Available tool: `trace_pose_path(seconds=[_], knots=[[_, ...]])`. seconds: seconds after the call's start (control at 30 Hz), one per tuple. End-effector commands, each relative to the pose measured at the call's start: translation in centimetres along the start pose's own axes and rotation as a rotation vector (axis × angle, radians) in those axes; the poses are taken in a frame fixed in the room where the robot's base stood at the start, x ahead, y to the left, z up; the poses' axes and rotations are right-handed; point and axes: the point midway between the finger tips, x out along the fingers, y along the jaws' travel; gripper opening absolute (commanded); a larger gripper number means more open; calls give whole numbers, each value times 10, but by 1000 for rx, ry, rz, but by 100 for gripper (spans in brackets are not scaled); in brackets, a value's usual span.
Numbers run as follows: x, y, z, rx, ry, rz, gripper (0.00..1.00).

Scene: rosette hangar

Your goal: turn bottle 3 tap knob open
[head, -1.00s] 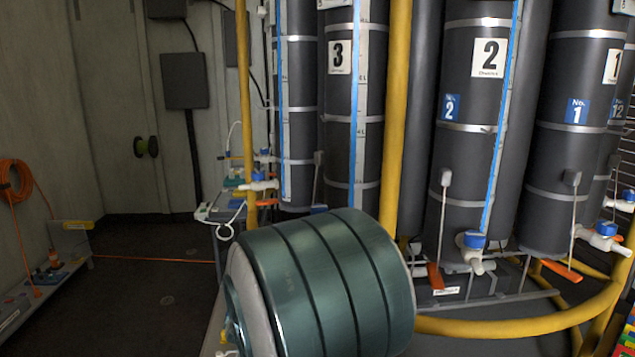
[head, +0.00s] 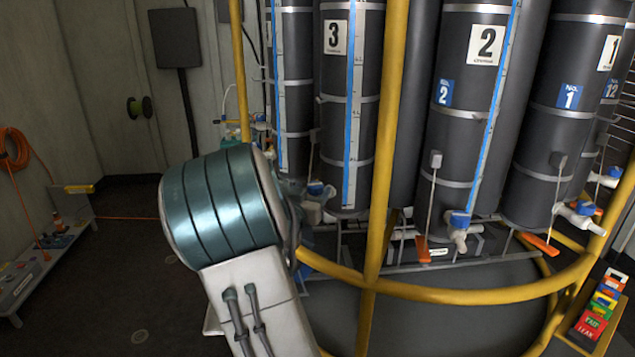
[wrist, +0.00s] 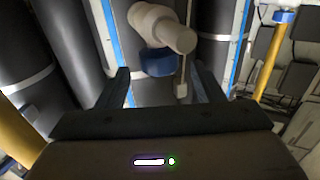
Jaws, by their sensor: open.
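Bottle 3 (head: 336,110) is a tall dark grey cylinder with a "3" label, left of centre in the head view. Its tap knob (head: 317,189), blue on a white tap body (head: 311,213), shows low on the bottle, partly behind my arm. In the wrist view a blue knob (wrist: 158,63) sits below a white tap body (wrist: 170,30). My gripper (wrist: 162,72) is open, one finger on each side of the blue knob in that view. I cannot tell whether the fingers reach around it or touch it. In the head view my arm mostly hides the gripper.
A yellow rail (head: 450,291) curves in front of the bottles, with a yellow post (head: 384,150) right of bottle 3. Bottle 2 (head: 466,110) and bottle 1 (head: 565,130) have similar taps. Open floor (head: 110,270) is at left.

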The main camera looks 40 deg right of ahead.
Motion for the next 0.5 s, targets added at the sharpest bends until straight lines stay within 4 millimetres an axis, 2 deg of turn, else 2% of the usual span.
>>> trace_pose_path(seconds=[0.03, 0.2, 0.33, 0.5], knots=[[12, 1, -1, -3, 1, 4, 61], [39, 1, 0, -1, 0, 1, 61], [51, 0, 0, -1, 0, 1, 61], [57, 0, 0, 0, -2, 0, 61]])
